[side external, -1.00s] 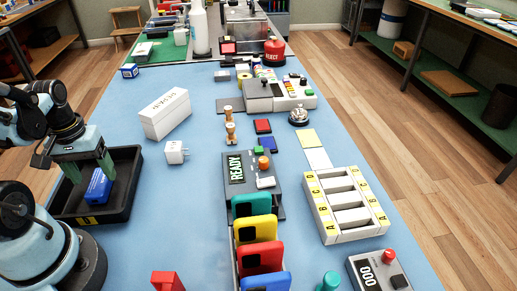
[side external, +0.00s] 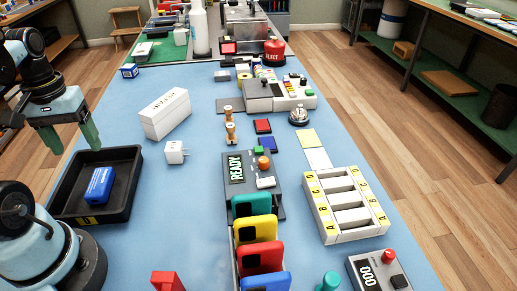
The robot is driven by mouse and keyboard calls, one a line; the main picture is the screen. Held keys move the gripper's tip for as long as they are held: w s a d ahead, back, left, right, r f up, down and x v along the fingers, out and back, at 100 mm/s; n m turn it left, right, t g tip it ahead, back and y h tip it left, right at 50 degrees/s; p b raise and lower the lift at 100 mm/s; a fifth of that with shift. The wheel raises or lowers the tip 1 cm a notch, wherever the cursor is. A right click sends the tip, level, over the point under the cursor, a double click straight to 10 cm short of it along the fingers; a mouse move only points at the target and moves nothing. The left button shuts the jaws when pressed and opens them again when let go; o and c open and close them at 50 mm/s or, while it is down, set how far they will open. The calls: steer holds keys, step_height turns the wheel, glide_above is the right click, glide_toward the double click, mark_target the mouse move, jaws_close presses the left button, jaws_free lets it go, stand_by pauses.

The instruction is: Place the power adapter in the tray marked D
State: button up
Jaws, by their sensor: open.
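A blue block (side external: 98,186) with white lettering lies inside on the tray's floor. A white cube (side external: 176,152) with prongs, looking like a power adapter, stands on the table right of the tray, apart from it. My gripper (side external: 75,143) is open and empty, its green fingers spread above the tray's back left part, clear of the blue block.
A long white box (side external: 166,114) stands behind the white cube. Right are the READY device (side external: 254,172), a colourful phone rack (side external: 262,258), a white lettered rack (side external: 345,205) and a bell (side external: 298,116).

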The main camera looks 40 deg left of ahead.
steer(key=w+d+r+m+t, duration=0.1)
steer(key=w+d+m+t, duration=0.6)
steer(key=w+d, duration=0.6)
steer(key=shift+m, duration=1)
